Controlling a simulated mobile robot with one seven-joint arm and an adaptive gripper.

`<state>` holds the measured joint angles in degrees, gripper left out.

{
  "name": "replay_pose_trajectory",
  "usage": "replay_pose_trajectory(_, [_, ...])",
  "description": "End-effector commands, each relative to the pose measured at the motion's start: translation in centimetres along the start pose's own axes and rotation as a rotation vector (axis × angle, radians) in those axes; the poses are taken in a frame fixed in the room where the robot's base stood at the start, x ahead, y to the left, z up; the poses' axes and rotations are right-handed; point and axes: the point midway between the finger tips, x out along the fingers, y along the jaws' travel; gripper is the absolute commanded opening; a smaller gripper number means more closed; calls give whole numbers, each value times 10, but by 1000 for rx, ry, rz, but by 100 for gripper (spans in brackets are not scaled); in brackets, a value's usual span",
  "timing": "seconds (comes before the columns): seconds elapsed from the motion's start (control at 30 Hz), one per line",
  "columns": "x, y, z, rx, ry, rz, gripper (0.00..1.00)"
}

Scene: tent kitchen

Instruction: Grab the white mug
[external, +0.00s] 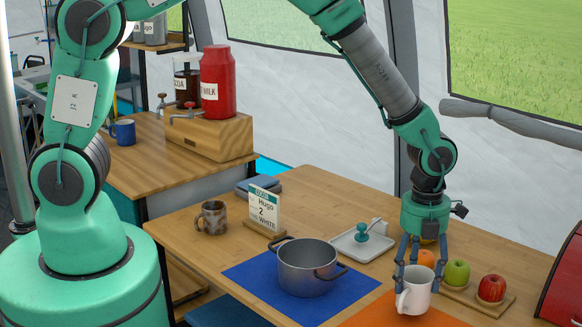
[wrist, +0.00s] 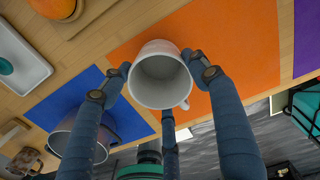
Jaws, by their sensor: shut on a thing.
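The white mug (external: 413,291) stands at the edge of the orange mat, toward the right of the table in the external view. My gripper (external: 414,272) reaches down from above with its fingers around the mug and is shut on it. In the wrist view the mug (wrist: 160,76) is seen from above, open and empty, with its handle at the lower right. Fingers of my gripper (wrist: 165,85) press on its sides there. I cannot tell whether the mug's base touches the mat.
A grey pot (external: 306,268) stands on a blue mat (external: 250,274) left of the mug. Apples and an orange sit on a wooden board (external: 480,301) at right. A white tray (external: 345,246) lies behind. A brown patterned mug (external: 212,218) and a sign (external: 264,209) stand further left.

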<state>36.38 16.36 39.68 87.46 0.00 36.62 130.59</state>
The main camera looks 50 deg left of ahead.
Motion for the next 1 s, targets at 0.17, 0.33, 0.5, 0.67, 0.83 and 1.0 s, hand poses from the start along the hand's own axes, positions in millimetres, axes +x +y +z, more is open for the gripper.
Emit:
replay_pose_trajectory(0.17, [-15,13,-11,0,0,0,32])
replay_pose_trajectory(0.33, [-18,36,-33,0,-1,-1,32])
replay_pose_trajectory(0.5, [-22,63,-56,0,-1,-1,32])
replay_pose_trajectory(0.67, [-24,85,-77,0,-1,-1,32])
replay_pose_trajectory(0.83, [-26,104,-94,0,-1,-1,32])
replay_pose_trajectory(1.0, [-26,114,-103,0,-2,-2,32])
